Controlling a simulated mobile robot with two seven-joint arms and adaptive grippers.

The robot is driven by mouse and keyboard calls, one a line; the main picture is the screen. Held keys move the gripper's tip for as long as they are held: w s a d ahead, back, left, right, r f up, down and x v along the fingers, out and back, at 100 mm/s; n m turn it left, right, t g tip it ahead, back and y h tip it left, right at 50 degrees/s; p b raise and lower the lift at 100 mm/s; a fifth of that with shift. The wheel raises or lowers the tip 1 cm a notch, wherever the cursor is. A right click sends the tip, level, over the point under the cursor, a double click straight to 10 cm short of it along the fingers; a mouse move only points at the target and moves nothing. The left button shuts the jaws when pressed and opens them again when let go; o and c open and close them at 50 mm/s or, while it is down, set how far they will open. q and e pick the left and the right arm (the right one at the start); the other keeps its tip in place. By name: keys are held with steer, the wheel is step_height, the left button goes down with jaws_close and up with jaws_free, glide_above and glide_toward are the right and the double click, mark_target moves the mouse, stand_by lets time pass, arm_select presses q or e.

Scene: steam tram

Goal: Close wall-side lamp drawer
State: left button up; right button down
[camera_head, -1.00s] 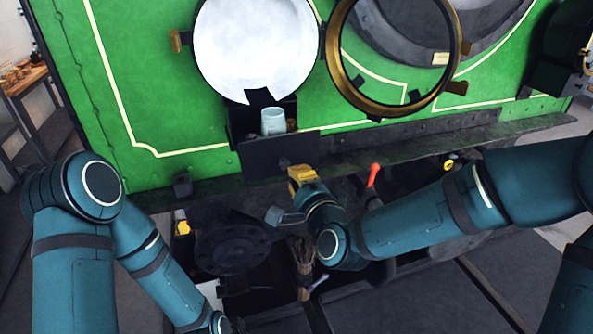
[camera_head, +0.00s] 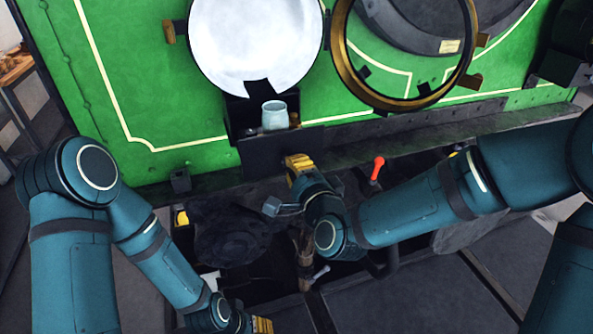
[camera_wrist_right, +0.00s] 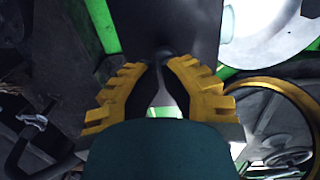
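The lamp drawer (camera_head: 262,150) is a dark box on the green wall under a round white lamp face (camera_head: 255,45). It stands out from the wall, open at the top, with a pale blue cup (camera_head: 274,115) inside. My right gripper (camera_head: 297,160), with yellow fingers, is at the lower front of the drawer. In the right wrist view its fingertips (camera_wrist_right: 161,65) nearly meet just below a small dark knob; I cannot tell whether they touch it. The dark drawer front (camera_wrist_right: 165,25) fills the top middle. My left gripper (camera_head: 262,325) barely shows at the bottom edge.
A brass-rimmed round ring (camera_head: 345,65) stands open right of the lamp. A dark ledge (camera_head: 400,140) runs along the wall's foot. Below are a red-handled lever (camera_head: 377,168), a dark round fitting (camera_head: 235,235) and a bundle of twigs (camera_head: 304,255).

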steer(key=b+x, duration=0.1)
steer(key=x, duration=0.3)
steer(key=b+x, duration=0.2)
steer(key=x, duration=0.3)
steer(key=b+x, duration=0.1)
steer(key=x, duration=0.3)
steer(key=shift+w+d+r+b, duration=0.15)
steer(key=shift+w+r+b, duration=0.1)
steer(key=shift+w+b, duration=0.2)
steer(key=shift+w+r, duration=0.1)
steer(key=shift+w, duration=0.55)
